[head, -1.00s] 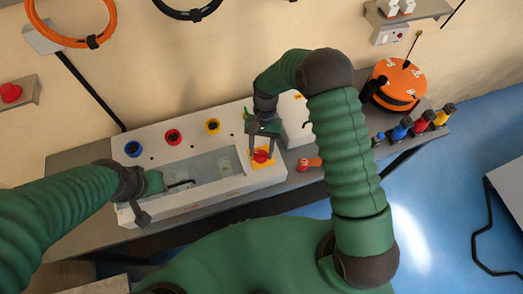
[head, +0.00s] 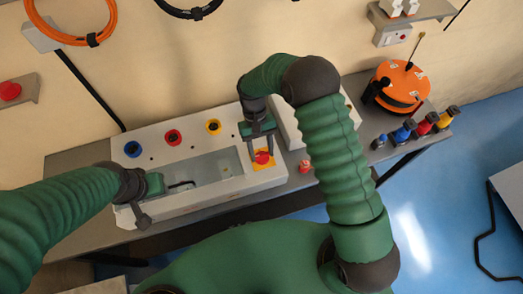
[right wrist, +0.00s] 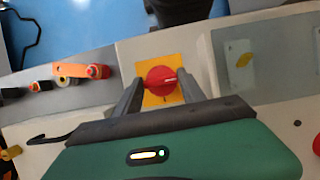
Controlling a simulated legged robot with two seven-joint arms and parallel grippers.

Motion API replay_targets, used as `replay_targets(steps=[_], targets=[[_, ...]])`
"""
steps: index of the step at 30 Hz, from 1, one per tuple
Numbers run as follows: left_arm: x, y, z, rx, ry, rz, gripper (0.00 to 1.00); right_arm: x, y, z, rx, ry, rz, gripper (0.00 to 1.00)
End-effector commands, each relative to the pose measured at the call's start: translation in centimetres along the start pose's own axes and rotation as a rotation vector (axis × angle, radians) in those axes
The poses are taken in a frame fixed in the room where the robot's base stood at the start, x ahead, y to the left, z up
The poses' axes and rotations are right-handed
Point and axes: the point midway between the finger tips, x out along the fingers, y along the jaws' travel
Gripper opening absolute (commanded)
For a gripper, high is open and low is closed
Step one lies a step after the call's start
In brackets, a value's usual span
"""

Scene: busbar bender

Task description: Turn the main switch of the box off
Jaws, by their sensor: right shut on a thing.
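The box (head: 195,205) is a long pale grey case on the bench with a sunken window. Its main switch (head: 263,158) is a red round knob on a yellow plate at the box's right end. The right wrist view shows the knob (right wrist: 161,80) with a pale mark pointing right. My right gripper (right wrist: 161,92) is shut on the knob, one finger on each side. It comes down from above in the head view (head: 262,150). My left gripper (head: 160,197) is at the box's left end; its finger gap is unclear.
An orange reel (head: 401,84) and several coloured plugs (head: 423,128) stand at the bench's right. A small red-orange piece (head: 304,166) lies beside the box.

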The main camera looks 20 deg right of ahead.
Motion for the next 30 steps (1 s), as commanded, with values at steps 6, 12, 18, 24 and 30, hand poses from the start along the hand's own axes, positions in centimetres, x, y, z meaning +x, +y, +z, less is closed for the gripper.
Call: replay_targets(steps=[6,12,18,24,30], targets=[[0.0,0.0,0.0,0.000,0.000,0.000,0.36,-0.2,0.0,-0.3,-0.003,0.010,0.000,0.07],[0.0,0.0,0.0,0.000,0.000,0.000,0.36,-0.2,0.0,-0.2,-0.003,0.009,0.000,0.62],[0.0,0.0,0.0,0.000,0.000,0.000,0.36,-0.1,0.0,-0.1,-0.002,0.005,0.000,0.69],[0.1,0.0,0.0,0.000,0.000,0.000,0.36,-0.3,0.0,0.0,-0.001,0.005,0.000,0.69],[1.4,0.0,0.3,0.000,0.000,0.000,0.36,-3.8,-0.1,-0.4,-0.001,0.010,-0.001,0.69]])
